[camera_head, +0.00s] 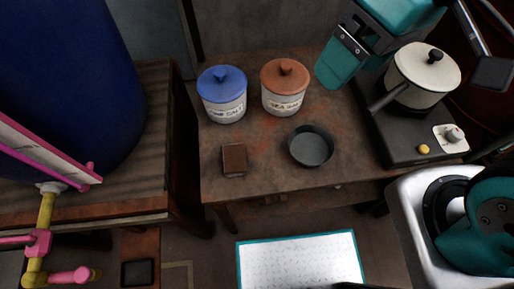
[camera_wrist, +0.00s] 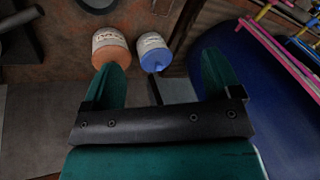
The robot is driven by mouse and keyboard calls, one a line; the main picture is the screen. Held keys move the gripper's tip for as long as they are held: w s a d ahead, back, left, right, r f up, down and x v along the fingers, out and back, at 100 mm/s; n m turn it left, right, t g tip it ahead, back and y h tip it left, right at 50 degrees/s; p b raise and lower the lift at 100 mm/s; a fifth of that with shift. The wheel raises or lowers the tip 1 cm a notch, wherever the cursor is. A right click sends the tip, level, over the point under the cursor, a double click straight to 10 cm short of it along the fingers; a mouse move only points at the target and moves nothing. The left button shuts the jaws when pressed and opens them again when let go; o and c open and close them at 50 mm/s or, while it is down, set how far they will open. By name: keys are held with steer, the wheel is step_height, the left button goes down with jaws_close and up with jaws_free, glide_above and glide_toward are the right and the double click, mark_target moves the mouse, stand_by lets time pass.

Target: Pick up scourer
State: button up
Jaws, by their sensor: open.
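A small brown rectangular block (camera_head: 234,160), which looks like the scourer, lies flat near the front left of the worn brown table (camera_head: 262,186). My gripper, teal with a black crosspiece, shows at the upper right of the head view (camera_head: 338,64), above the table's back right and well away from the block. In the wrist view my gripper (camera_wrist: 161,62) has its two teal fingers wide apart with nothing between them.
A blue-lidded jar (camera_head: 223,94) and an orange-lidded jar (camera_head: 285,88) stand behind the block. A dark round pan (camera_head: 311,146) sits to its right. A cream pot (camera_head: 425,75) is on a black stove (camera_head: 400,148). A large blue vat (camera_head: 65,80) stands left.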

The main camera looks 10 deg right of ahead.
steer(key=shift+o, duration=0.4)
steer(key=w+a+f+m+b, duration=0.1)
steer(key=w+a+f+b, duration=0.1)
steer(key=f, duration=0.2)
steer(key=w+a+f+m+h+b, duration=0.1)
steer(key=w+a+f+b, duration=0.1)
steer(key=a+f, duration=0.1)
steer(key=shift+f+b, duration=0.4)
steer(key=shift+f, duration=0.15)
steer(key=m+h+b, duration=0.3)
steer(key=m+b, duration=0.1)
steer(key=b, duration=0.3)
glide_above(235, 157)
step_height(235, 157, down, 22)
steer(key=shift+d+r, duration=0.15)
steer(key=shift+r, duration=0.05)
steer(key=f, duration=0.6)
steer(key=shift+a+f+b, duration=0.2)
steer(key=shift+b, duration=0.15)
steer(key=c, duration=1)
